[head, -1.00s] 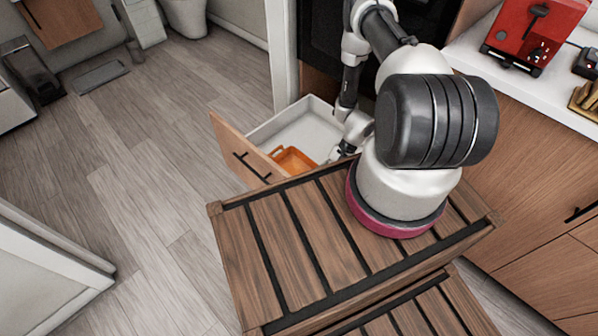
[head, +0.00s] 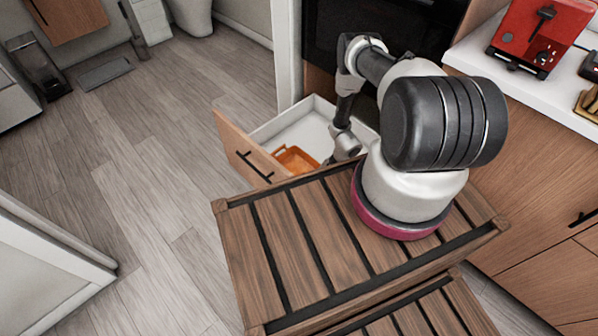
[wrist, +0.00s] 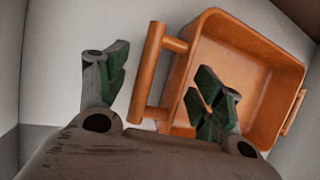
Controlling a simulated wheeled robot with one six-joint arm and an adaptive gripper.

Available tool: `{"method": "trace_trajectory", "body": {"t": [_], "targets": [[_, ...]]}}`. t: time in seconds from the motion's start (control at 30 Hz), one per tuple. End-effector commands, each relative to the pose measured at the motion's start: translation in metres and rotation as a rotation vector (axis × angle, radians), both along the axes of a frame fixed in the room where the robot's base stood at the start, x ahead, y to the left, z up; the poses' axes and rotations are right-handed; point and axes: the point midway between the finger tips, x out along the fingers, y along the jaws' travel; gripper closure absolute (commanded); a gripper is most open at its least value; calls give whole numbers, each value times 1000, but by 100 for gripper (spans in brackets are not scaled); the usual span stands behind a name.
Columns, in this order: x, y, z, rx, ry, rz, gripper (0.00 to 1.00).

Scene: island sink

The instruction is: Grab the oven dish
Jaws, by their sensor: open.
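The orange oven dish (head: 296,159) lies in the open white drawer, partly hidden in the head view by the drawer front and my wooden top. In the wrist view the dish (wrist: 240,62) fills the upper right, with a bar handle (wrist: 147,72) on its left end and another handle at its right end. My gripper (wrist: 162,95) is open, its two green-padded fingers apart. The handle shows between them. The right finger overlaps the dish's near left corner; the left finger is over the bare drawer floor. I cannot tell whether either touches. In the head view the fingers are hidden.
The drawer (head: 268,131) stands open beneath a dark oven front (head: 335,30), its wooden front facing left. A counter with a red toaster (head: 538,35) is at the right. Open floor (head: 130,170) lies to the left.

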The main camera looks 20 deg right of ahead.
Motion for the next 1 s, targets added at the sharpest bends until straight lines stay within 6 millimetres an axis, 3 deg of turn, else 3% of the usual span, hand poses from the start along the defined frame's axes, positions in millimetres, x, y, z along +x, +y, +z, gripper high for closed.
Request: {"method": "trace_trajectory", "body": {"t": [0.17, 0.53, 0.87, 1.0], "targets": [[0, 0, 0, 1, 0, 0, 35], [0, 0, 0, 1, 1, -1, 100], [1, 0, 2, 1, 0, 0, 100], [1, 0, 11, 1, 0, -1, 100]]}}
